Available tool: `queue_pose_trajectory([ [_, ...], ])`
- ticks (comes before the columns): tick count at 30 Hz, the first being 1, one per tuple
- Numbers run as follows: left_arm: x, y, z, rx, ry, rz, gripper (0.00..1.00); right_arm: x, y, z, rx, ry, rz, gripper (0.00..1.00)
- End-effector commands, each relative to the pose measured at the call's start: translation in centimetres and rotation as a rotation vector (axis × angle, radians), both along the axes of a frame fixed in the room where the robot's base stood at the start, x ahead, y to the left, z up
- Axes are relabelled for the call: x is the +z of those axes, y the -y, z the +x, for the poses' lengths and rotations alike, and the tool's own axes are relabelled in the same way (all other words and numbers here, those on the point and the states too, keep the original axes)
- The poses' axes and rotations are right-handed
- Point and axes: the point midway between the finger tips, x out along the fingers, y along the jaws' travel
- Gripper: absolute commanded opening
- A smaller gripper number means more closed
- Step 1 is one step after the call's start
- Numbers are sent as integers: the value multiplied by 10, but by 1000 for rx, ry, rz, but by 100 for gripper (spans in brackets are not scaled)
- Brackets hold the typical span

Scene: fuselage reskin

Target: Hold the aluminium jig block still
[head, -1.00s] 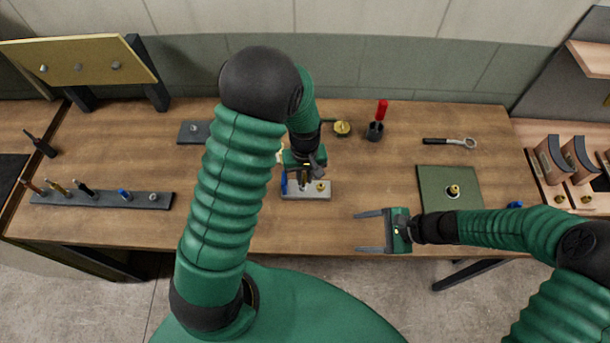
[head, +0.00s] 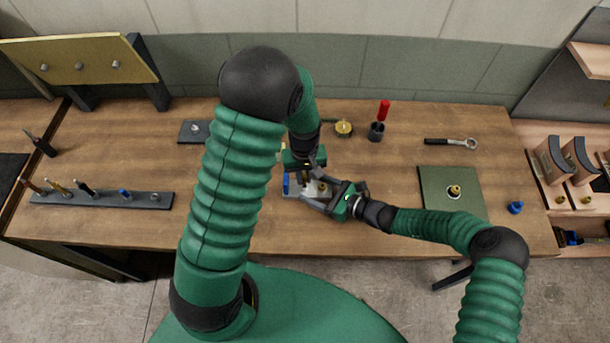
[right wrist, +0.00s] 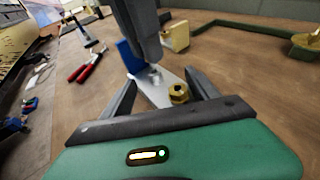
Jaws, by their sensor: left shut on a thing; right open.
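The aluminium jig block (head: 290,195) is a pale flat block near the table's front middle, with a blue upright piece at its left and a brass fitting (right wrist: 178,93) at its right. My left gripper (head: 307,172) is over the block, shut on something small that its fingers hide. My right gripper (head: 318,193) is open at the block's right end. In the right wrist view its fingers lie on either side of the block (right wrist: 158,92), with the brass fitting between them. I cannot tell whether they touch the block.
A red-handled tool (head: 383,112) stands in a dark holder behind. A dark rack (head: 55,198) lies left.

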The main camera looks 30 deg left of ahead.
Motion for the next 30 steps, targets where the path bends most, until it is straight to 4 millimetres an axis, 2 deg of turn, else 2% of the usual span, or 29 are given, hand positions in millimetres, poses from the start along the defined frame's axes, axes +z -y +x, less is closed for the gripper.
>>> queue_pose_trajectory([
  [5, 0, 0, 0, 0, 0, 0, 0, -5, -14, -1, 1, -1, -2, 69],
  [14, 0, 0, 0, 0, 0, 0, 0, -7, -15, -1, 1, -3, -5, 70],
  [19, 0, 0, 0, 0, 0, 0, 0, -8, -15, -1, 1, -3, -7, 48],
  [30, 0, 0, 0, 0, 0, 0, 0, -9, -15, -1, 1, -3, -9, 48],
])
